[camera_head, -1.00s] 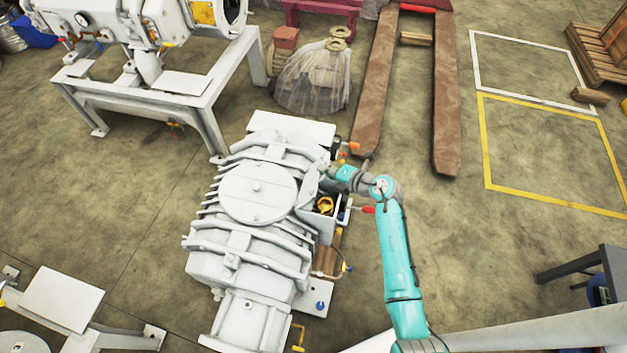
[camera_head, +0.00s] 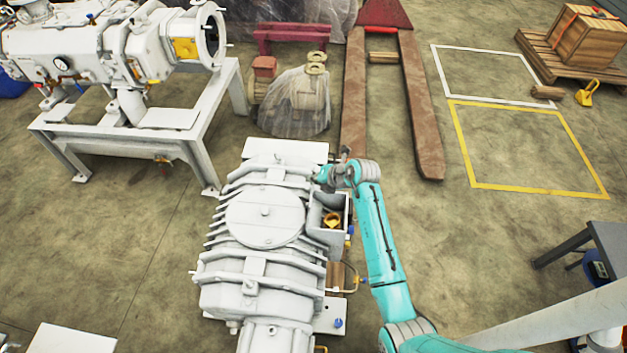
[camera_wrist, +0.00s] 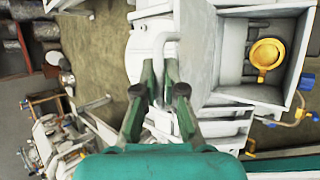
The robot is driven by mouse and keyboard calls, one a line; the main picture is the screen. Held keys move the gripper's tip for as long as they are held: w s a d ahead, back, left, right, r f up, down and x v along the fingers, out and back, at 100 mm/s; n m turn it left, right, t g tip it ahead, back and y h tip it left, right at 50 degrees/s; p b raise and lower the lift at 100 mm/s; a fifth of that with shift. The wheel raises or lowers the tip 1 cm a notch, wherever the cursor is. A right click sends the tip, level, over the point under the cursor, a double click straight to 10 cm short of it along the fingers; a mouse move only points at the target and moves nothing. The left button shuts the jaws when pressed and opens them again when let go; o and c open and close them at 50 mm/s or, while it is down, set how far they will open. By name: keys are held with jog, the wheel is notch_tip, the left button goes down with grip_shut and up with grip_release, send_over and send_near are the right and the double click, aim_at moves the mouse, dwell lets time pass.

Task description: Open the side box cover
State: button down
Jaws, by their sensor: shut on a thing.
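The side box (camera_head: 346,222) on the pump's right side stands open at the top, with a yellow round part (camera_head: 332,220) inside. In the wrist view the box's inside (camera_wrist: 232,60) and the yellow part (camera_wrist: 267,53) also show. The cover (camera_wrist: 196,45) is a pale panel raised beside the opening. Its curved grey handle (camera_wrist: 163,40) lies between the fingers of my gripper (camera_wrist: 161,70), which is shut on it. In the head view my gripper (camera_head: 322,174) is at the box's far end; its fingertips are too small to make out.
The white ribbed pump (camera_head: 265,215) fills the space left of the box. A brown pallet jack (camera_head: 421,110) lies behind it, near my arm. A wrapped machine (camera_head: 300,100) stands behind the pump.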

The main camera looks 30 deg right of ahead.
jog(key=c, duration=1.5)
grip_release()
jog(key=shift+c, duration=0.2)
jog(key=v, duration=1.2)
